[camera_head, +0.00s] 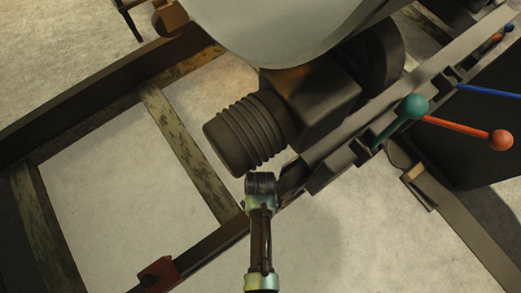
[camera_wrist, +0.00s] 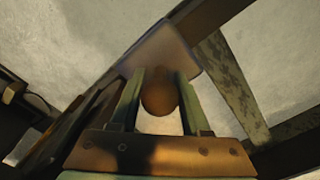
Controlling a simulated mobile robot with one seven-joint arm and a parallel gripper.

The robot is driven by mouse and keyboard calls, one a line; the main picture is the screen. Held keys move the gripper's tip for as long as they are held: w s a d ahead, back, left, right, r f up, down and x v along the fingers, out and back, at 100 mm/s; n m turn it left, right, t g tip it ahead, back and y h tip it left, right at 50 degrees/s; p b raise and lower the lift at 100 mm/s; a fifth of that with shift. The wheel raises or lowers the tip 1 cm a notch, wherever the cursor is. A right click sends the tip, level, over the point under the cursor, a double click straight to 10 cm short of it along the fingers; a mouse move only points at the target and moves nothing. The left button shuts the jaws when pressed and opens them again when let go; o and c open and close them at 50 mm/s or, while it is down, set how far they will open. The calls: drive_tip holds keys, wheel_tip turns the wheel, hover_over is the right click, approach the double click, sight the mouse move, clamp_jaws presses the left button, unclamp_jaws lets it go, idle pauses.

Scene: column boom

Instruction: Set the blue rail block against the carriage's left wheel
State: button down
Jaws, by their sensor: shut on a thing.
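My gripper (camera_head: 262,184) reaches up from the bottom middle of the head view, at the dark rail (camera_head: 212,246). In the wrist view my gripper (camera_wrist: 160,88) has its two fingers on either side of a round brown knob (camera_wrist: 160,98). A pale grey-brown block (camera_wrist: 165,48) shows just beyond the knob and lies over the rail (camera_wrist: 222,15). It seems to be the rail block, but its colour does not read clearly as blue. The carriage (camera_head: 352,138) is right of my gripper in the head view. I cannot make out its left wheel with certainty.
A red block (camera_head: 160,272) sits on the rail at lower left. A ribbed cylinder (camera_head: 238,135) is close above my gripper. Levers with a teal ball (camera_head: 412,107) and an orange ball (camera_head: 501,139) stick out at right. Bare floor lies between the rails.

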drive_tip(key=shift+w, duration=0.1)
drive_tip(key=shift+c, duration=1.8)
unclamp_jaws()
drive_tip(key=shift+o, duration=0.3)
drive_tip(key=shift+s, duration=0.2)
wheel_tip(320, 180, up, 13)
drive_tip(key=p, duration=0.6)
drive_tip(key=shift+w+p, duration=0.1)
drive_tip(key=shift+p, duration=0.2)
